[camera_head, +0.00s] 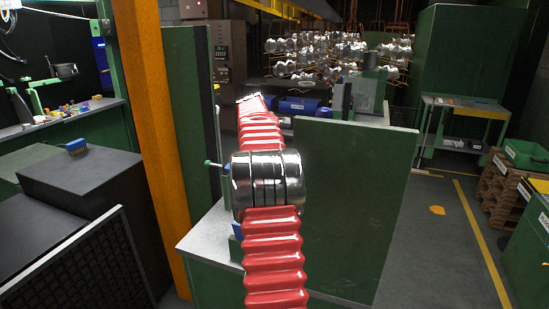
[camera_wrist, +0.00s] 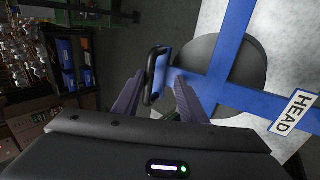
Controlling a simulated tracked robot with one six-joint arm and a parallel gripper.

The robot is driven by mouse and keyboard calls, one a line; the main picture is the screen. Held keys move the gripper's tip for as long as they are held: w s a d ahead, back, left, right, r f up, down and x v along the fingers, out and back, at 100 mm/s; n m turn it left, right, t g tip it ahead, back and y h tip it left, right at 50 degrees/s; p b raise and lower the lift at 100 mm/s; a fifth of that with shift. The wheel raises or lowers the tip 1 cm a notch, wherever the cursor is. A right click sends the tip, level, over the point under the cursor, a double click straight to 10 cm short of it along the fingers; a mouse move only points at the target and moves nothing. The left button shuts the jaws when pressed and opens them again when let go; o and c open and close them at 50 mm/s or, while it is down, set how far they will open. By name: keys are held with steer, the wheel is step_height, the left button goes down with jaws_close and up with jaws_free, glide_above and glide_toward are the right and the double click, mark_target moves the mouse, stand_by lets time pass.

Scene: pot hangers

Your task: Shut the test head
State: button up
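In the wrist view the test head is a blue cross-shaped frame (camera_wrist: 232,50) over a dark round plate (camera_wrist: 215,60), with a white HEAD label (camera_wrist: 293,111). A black handle (camera_wrist: 154,74) stands at the left end of its blue bar. My gripper (camera_wrist: 158,84) has its two dark purple fingers spread apart, one on each side of the handle. I cannot tell whether either finger touches it. In the head view my red-sleeved arm reaches over the bench and hides the gripper and most of the test head.
A green panel (camera_head: 345,205) stands right of my arm, and an orange post (camera_head: 155,120) stands left. A light bench top (camera_head: 205,240) lies under the arm. Shiny parts hang on racks (camera_head: 325,55) behind. The floor at right is mostly open, beside pallets (camera_head: 503,185).

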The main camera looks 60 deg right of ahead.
steer(key=shift+v, duration=1.3)
steer(key=shift+w+a, duration=0.15)
steer(key=shift+a, duration=0.05)
steer(key=d+r+v, duration=0.1)
steer(key=d+v, duration=0.1)
steer(key=v, duration=1.4)
steer(key=shift+w+r, duration=0.15)
steer(key=shift+r, duration=0.05)
stand_by(0.8)
steer(key=shift+a, duration=0.1)
